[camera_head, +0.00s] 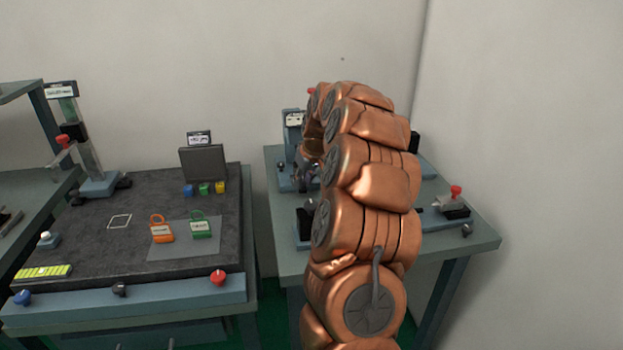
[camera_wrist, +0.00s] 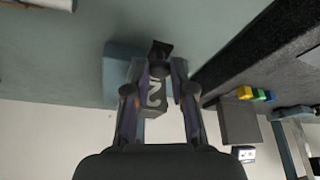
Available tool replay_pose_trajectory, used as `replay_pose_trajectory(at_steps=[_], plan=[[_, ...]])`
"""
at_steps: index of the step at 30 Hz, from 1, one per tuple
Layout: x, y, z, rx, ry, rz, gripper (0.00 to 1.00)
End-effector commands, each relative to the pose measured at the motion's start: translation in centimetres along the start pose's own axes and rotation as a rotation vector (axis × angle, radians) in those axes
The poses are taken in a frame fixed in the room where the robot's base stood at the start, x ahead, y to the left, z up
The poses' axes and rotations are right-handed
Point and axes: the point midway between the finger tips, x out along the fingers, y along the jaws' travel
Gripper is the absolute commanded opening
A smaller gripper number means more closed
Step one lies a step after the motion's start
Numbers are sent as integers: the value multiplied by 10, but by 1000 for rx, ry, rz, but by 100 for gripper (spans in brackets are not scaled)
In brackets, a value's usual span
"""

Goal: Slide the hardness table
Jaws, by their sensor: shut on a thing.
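My gripper (camera_wrist: 158,92) is shut on a small grey block with a white mark (camera_wrist: 152,98), which sits between the fingers in the wrist view. This block is in front of a blue-grey base (camera_wrist: 118,72) with a dark knob (camera_wrist: 161,50) at its edge. In the head view my gripper (camera_head: 306,172) is small and partly hidden by my copper arm, beside a blue-grey stand with a white label (camera_head: 294,119) on the right bench. I cannot tell for certain which part is the hardness table; the arm hides much of that area.
The right bench (camera_head: 470,240) carries a red-knobbed fixture (camera_head: 454,205) near its right edge. On the left, a dark-topped bench (camera_head: 95,240) holds an orange tag (camera_head: 161,234), a green tag (camera_head: 200,229) and small coloured blocks. A gap separates the benches. A wall stands close behind.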

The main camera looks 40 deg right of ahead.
Motion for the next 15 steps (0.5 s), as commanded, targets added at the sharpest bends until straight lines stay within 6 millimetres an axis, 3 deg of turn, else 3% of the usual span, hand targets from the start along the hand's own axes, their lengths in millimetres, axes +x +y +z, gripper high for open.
replay_pose_trajectory(at_steps=[9,15], plan=[[-10,-15,27,-4,0,-2,0],[-12,-17,30,-4,-2,-3,0]])
